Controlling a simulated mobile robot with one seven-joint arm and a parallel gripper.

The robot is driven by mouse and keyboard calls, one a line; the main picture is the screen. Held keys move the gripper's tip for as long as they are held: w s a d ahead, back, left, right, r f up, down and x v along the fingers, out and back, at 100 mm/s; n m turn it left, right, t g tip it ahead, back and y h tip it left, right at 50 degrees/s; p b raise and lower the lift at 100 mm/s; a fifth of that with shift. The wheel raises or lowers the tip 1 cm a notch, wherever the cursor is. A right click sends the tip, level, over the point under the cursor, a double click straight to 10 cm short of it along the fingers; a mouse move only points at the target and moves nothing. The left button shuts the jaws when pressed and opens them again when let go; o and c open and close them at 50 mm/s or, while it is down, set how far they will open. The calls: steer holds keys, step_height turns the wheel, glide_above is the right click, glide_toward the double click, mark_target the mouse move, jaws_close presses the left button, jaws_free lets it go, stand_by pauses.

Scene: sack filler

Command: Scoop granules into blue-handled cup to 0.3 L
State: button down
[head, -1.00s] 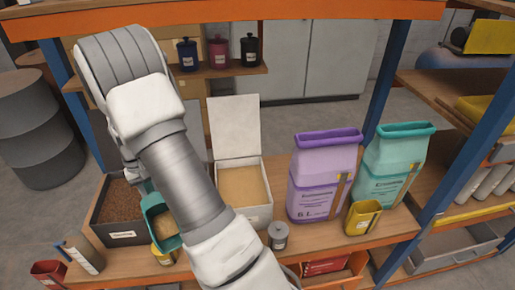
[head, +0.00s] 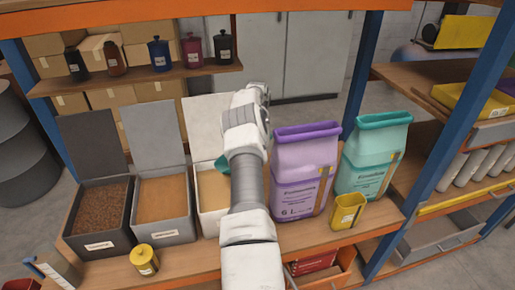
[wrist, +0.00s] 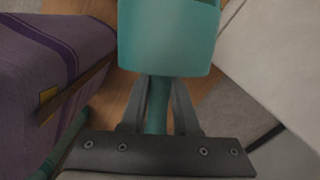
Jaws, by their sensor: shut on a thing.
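A teal scoop (wrist: 168,38) is in my gripper (wrist: 157,110), whose fingers are shut on its handle in the wrist view. In the head view only a bit of the scoop (head: 222,163) shows beside my arm, over the right-hand white bin (head: 208,222). I cannot see whether it holds granules. The cup (head: 60,275) with a blue handle (head: 36,263) stands at the front left shelf edge, partly cut off by the frame; its contents cannot be told. Bins of brown granules (head: 100,208) and tan granules (head: 163,197) stand open to the left.
A purple sack (head: 303,185) stands right of my arm and close at left in the wrist view (wrist: 45,85). A teal sack (head: 372,160) and yellow container (head: 347,211) are further right. A yellow canister (head: 144,260) stands in front of the bins.

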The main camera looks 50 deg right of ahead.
steer(key=shift+s+d, duration=0.25)
steer(key=shift+d, duration=0.1)
steer(key=shift+r, duration=0.1)
steer(key=shift+w+a+r+h, duration=0.1)
steer(key=shift+a+r+h, duration=0.15)
steer(key=shift+r+h, duration=0.5)
steer(key=r+h, duration=0.1)
steer(key=a+r+g+h+b, duration=0.1)
steer(key=r, duration=0.1)
steer(key=shift+w+b, duration=0.15)
steer(key=shift+b, duration=0.15)
steer(key=w+a+r+g+h+b, duration=0.1)
steer(key=a+r+h+b, duration=0.2)
steer(key=a+h+b, duration=0.3)
steer(key=w+a+r+g+h+b, duration=0.2)
steer(key=a+r+h+b, duration=0.2)
steer(key=b, duration=0.8)
steer(key=a+h, duration=0.2)
steer(key=a, duration=0.1)
steer(key=shift+w+a+r, duration=0.2)
steer(key=shift+w+r, duration=0.05)
